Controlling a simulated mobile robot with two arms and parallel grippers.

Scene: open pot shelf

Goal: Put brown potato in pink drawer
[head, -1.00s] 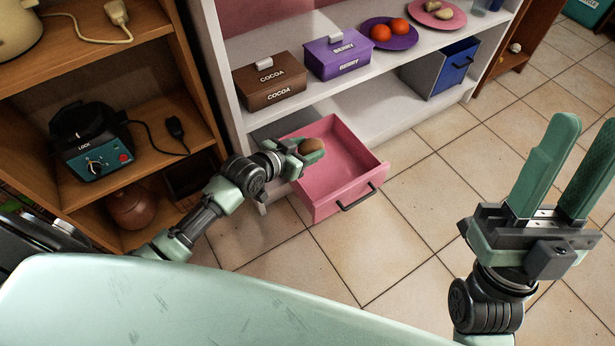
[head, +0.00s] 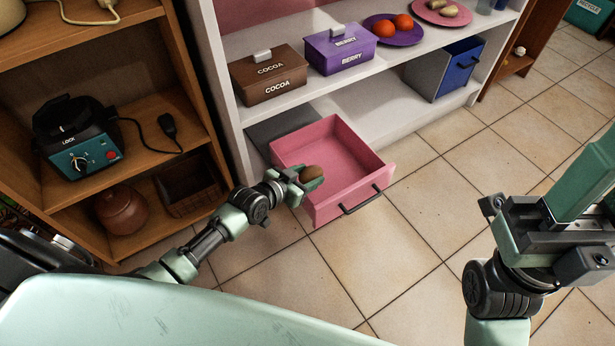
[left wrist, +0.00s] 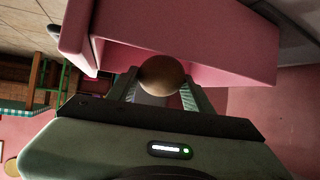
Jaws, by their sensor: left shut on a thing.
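The brown potato (head: 312,173) is held between the fingers of my left gripper (head: 306,180), which is shut on it. It sits at the near left side wall of the pulled-out pink drawer (head: 328,210); whether it is past the wall is hard to tell. In the left wrist view the potato (left wrist: 162,75) is between the fingertips, with the pink drawer (left wrist: 200,50) close behind it. The drawer's visible inside is empty. My right gripper (head: 600,170) is at the right edge, partly cut off, with its fingers apart and empty.
Above the drawer, the white shelf (head: 400,119) holds a brown cocoa box (head: 268,78), a purple berry box (head: 341,52) and a purple plate with red fruit (head: 398,30). A wooden shelf (head: 130,140) is at left. The tiled floor is clear.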

